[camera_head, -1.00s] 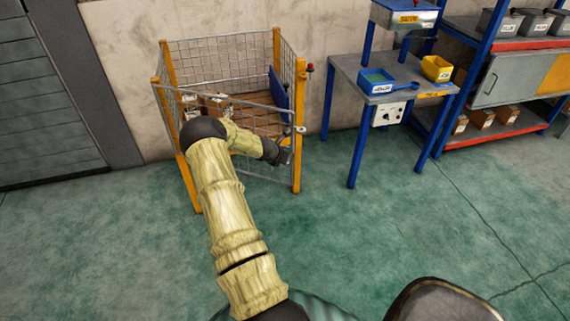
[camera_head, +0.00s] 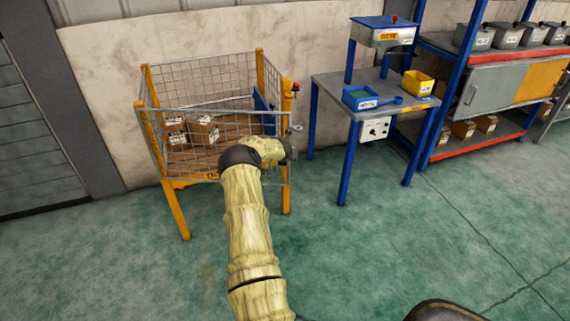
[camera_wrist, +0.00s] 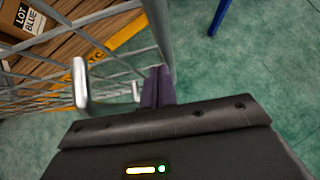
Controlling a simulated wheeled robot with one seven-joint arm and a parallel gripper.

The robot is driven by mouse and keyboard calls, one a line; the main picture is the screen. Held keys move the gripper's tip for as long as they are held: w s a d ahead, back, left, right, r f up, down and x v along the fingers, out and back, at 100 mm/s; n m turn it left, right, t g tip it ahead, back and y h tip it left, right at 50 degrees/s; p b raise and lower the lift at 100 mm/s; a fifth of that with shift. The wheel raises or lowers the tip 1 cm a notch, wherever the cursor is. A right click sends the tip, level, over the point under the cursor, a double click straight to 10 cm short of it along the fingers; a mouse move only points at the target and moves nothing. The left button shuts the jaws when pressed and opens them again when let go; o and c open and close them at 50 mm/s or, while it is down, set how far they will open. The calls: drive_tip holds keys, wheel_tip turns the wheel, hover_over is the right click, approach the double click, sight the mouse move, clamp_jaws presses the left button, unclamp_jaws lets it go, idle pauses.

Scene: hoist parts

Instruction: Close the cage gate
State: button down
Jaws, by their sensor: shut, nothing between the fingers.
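The cage (camera_head: 174,212) has yellow posts and wire mesh. Its grey mesh gate (camera_head: 215,110) is at the front, attached on the left. The gate's free right end stands somewhat out from the front right post (camera_head: 286,200), so it looks ajar. In the wrist view, the gate's upright end tube (camera_wrist: 159,30) and a pale handle (camera_wrist: 80,84) show close up. My gripper (camera_wrist: 158,86) is shut and empty, with dark fingers beside the lower part of this tube. Whether they touch it I cannot tell. My forearm hides part of the gate in the head view.
Cardboard boxes (camera_head: 203,130) lie inside the cage. A shelf rack (camera_head: 487,88) is farther right. The green floor in front is open.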

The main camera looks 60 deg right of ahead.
drive_tip(key=shift+w+d+n, duration=0.3)
drive_tip(key=shift+d, duration=0.55)
drive_tip(key=shift+s, duration=0.1)
drive_tip(key=s+a+f+b+v, duration=0.1)
drive_tip(key=b+v, duration=0.4)
drive_tip(key=v, duration=0.7)
drive_tip(key=shift+s+a+f, duration=0.2)
drive_tip(key=shift+s+a, duration=0.15)
drive_tip(key=shift+a, duration=0.1)
